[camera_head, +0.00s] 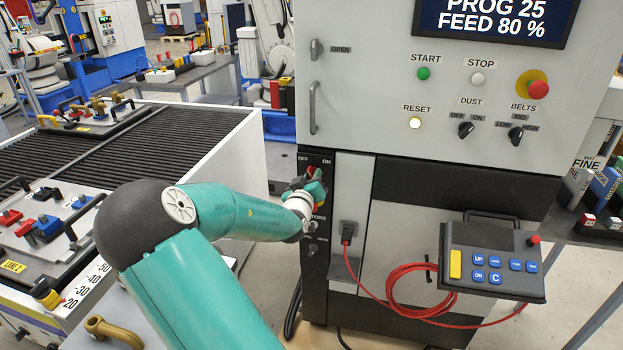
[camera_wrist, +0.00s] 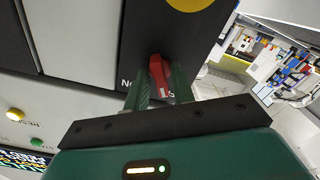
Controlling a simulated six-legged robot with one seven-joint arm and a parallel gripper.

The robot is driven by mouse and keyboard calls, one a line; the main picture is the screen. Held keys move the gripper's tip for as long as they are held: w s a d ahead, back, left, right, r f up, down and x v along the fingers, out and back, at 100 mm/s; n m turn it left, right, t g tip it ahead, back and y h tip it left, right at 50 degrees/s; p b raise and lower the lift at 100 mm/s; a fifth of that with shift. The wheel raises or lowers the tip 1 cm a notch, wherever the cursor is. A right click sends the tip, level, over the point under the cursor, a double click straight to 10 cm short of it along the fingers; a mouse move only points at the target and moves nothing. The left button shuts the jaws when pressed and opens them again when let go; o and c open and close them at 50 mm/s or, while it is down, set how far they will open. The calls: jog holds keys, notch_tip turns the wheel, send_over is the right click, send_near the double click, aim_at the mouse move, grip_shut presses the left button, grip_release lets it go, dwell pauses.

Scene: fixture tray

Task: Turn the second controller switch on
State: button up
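A black switch panel (camera_head: 317,285) runs down the left front edge of the machine, with OFF and ON lettering at its top. A red switch handle (camera_head: 311,172) is near this lettering, mostly covered by my gripper (camera_head: 308,190). In the wrist view the red handle (camera_wrist: 159,76) stands between the two green fingers of my gripper (camera_wrist: 161,84), with no clear gap on either side. A yellow disc (camera_wrist: 190,3) is cut off at the top of that view. Some lettering is hidden by the fingers. The handle's exact angle relative to OFF and ON cannot be told.
A small dark knob (camera_head: 312,250) marked MAIN sits lower on the panel. A plug with a red cable (camera_head: 405,290) and a hanging pendant (camera_head: 492,262) are to the right. A ribbed-top bench (camera_head: 150,150) stands to the left.

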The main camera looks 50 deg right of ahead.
jog(key=shift+m, duration=0.5)
jog(key=m, duration=1)
jog(key=shift+m, duration=0.4)
jog(key=o, duration=0.7)
jog(key=v, duration=1.4)
